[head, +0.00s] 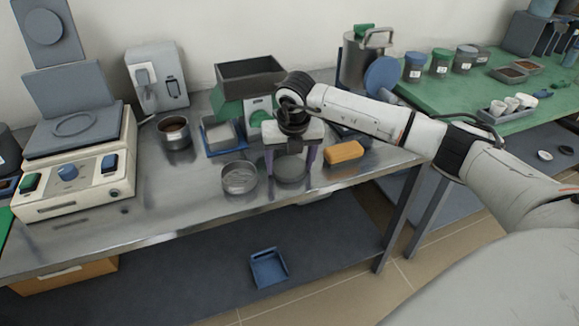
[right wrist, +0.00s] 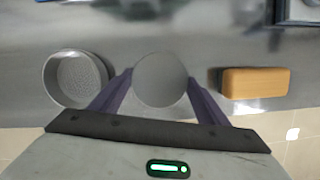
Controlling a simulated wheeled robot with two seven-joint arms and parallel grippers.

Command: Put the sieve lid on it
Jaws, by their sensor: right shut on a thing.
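The sieve (head: 239,178) is a round metal pan with a mesh bottom, standing open near the table's front edge. It also shows at the left of the right wrist view (right wrist: 76,80). The sieve lid (head: 291,172) is a plain grey disc just right of the sieve. My right gripper (head: 291,163) points down with its purple fingers shut on the lid's two sides, as the right wrist view shows the lid (right wrist: 160,80) between them. I cannot tell whether the lid touches the table. My left gripper is not in view.
An orange-brown block (head: 344,152) lies right of the lid. Behind stand a small pot (head: 174,133), a blue tray (head: 222,148) and a dark open box (head: 250,78). A hot plate unit (head: 75,135) is at the left. The metal table (head: 170,205) is clear left of the sieve.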

